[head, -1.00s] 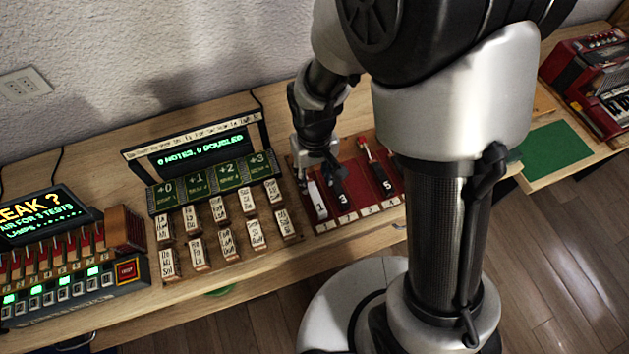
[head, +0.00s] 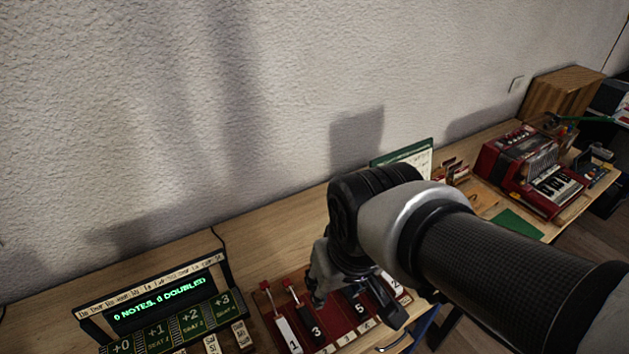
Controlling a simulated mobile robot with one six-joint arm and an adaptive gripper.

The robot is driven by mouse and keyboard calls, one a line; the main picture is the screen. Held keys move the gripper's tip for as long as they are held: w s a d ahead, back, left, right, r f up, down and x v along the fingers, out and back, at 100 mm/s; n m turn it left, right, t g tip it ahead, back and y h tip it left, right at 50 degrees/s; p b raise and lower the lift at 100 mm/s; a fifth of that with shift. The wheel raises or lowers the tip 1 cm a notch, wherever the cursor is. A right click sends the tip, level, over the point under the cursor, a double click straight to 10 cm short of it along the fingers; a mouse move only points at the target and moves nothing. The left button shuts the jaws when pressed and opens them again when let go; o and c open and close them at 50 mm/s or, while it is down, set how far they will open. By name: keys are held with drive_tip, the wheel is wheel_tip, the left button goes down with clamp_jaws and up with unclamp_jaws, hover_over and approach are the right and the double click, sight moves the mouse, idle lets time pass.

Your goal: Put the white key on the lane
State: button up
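A red tray (head: 267,305) with lanes shows at the bottom middle of the head view. A white key marked 1 (head: 288,334) lies in its leftmost lane. Another white key marked 2 (head: 396,283) shows at the tray's right end, partly behind my arm. A black key marked 3 (head: 316,330) lies beside the first white key, and a black key marked 5 (head: 359,304) lies farther right. My gripper (head: 352,300) is over the middle of the tray. My wrist hides much of it, so its opening and any contact are unclear.
A lit display reading 0 notes, 0 doubled (head: 160,305) stands left of the tray, with green slots below it. A red accordion (head: 530,172), a green mat (head: 517,224) and a wooden box (head: 563,92) are at the right.

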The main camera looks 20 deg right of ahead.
drive_tip(key=s+d+r+m+t, duration=0.1)
drive_tip(key=s+d+r, duration=0.1)
drive_tip(key=s, duration=0.4)
drive_tip(key=shift+d+r, duration=0.25)
drive_tip(key=shift+r, duration=0.4)
